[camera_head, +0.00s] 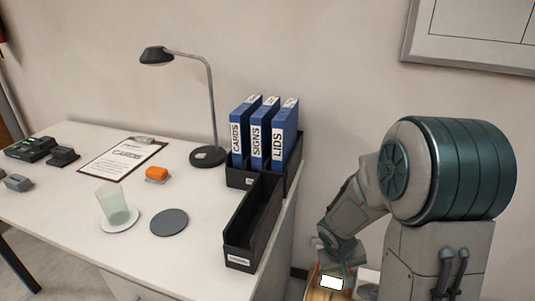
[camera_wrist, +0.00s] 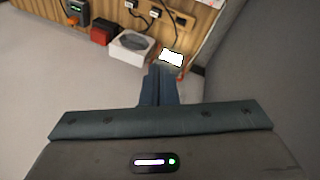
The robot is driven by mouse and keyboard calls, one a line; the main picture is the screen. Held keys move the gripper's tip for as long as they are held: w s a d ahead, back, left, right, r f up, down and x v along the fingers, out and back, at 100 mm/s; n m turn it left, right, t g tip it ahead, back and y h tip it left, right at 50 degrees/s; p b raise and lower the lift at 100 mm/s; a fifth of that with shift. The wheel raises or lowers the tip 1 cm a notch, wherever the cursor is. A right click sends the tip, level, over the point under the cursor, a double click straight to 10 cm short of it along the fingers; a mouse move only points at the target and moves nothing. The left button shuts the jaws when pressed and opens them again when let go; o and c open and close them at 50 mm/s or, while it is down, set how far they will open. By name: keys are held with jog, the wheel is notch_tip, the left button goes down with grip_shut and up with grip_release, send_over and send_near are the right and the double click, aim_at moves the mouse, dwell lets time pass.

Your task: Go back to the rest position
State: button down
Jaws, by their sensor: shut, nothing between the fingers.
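My gripper (camera_wrist: 160,70) points away from the wrist camera, with its two dark fingers pressed together and nothing between them. In the head view my arm hangs down at the right, beyond the desk's right end. The gripper's fingertips are hard to make out there. A bright white rectangle (camera_head: 332,283) shows just below the wrist. A bright white rectangle (camera_wrist: 172,57) also shows just beyond the fingertips in the wrist view; I cannot tell whether it touches them.
A white box (camera_wrist: 131,46) and red box (camera_wrist: 102,33) stand by a wooden panel.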

jog(key=s+a+r+y+p, duration=0.1)
jog(key=s+r+p, duration=0.3)
jog(key=r, duration=0.8)
jog(key=s+a+r+y+p, duration=0.1)
jog(key=s+r+p, duration=0.4)
jog(key=r, duration=0.8)
jog(key=s+a+r+m+t+y+p, duration=0.1)
jog(key=s+a+r+p, duration=0.2)
jog(key=r+p, duration=0.6)
notch_tip(320, 180, up, 4)
jog(key=shift+s+a+f, duration=0.2)
jog(key=shift+s+a, duration=0.05)
jog(key=shift+s, duration=0.9)
